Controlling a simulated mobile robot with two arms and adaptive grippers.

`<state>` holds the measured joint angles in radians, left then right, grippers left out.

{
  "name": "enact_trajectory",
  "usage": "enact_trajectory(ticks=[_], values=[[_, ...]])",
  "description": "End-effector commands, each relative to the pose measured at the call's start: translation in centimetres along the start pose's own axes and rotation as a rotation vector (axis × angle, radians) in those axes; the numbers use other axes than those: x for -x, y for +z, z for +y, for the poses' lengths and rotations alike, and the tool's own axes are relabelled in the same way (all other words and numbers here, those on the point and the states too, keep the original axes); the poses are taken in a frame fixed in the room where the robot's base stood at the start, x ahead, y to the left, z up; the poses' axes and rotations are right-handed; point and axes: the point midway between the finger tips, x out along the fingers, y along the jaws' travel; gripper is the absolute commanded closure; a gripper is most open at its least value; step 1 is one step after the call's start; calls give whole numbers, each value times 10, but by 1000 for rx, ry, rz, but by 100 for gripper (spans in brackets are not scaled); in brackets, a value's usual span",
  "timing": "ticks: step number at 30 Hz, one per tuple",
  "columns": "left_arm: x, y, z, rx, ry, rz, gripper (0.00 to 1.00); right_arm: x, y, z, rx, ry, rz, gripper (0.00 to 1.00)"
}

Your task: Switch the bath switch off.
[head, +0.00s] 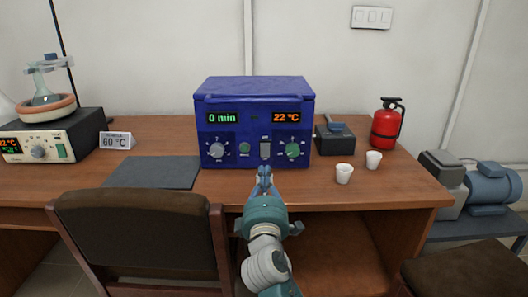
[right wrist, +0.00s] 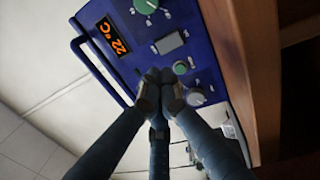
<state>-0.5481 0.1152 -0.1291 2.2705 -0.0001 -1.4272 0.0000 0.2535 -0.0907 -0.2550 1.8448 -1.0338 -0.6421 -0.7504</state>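The blue bath (head: 254,90) stands on the wooden desk, its front showing "0 min" and "22 °C". Its grey rocker switch (head: 265,149) sits low on the front between a green button and a green knob; it also shows in the right wrist view (right wrist: 170,42). Which way it is set is too small to tell. My right gripper (head: 264,172) is just in front of and below the switch in the head view, pointing at the panel. In the right wrist view its fingertips (right wrist: 162,77) are together and empty, near the switch and green button. Contact cannot be told. My left gripper is out of view.
On the desk (head: 395,185) are white cups (head: 344,174), a dark device (head: 334,140) and a red extinguisher (head: 386,126) at right. A heating unit (head: 50,138), a "60 °C" sign (head: 117,140) and a grey mat (head: 150,173) are at left. A brown chair (head: 140,225) stands in front.

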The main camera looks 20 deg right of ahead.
Motion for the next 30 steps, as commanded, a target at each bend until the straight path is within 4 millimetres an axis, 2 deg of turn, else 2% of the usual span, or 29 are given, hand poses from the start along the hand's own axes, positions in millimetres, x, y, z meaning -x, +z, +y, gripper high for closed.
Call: enact_trajectory(ticks=[3, 9, 15, 21, 30], values=[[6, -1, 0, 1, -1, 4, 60, -28, 0, 1, 0, 3, -1, 100], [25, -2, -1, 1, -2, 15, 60, -70, 0, 0, 1, 1, -1, 100], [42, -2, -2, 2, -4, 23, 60, -98, 0, -1, -1, 0, 1, 100], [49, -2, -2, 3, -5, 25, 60, -109, 0, 0, -2, 0, 0, 100], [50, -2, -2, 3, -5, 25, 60, -109, 0, 0, -1, -1, 1, 100]])
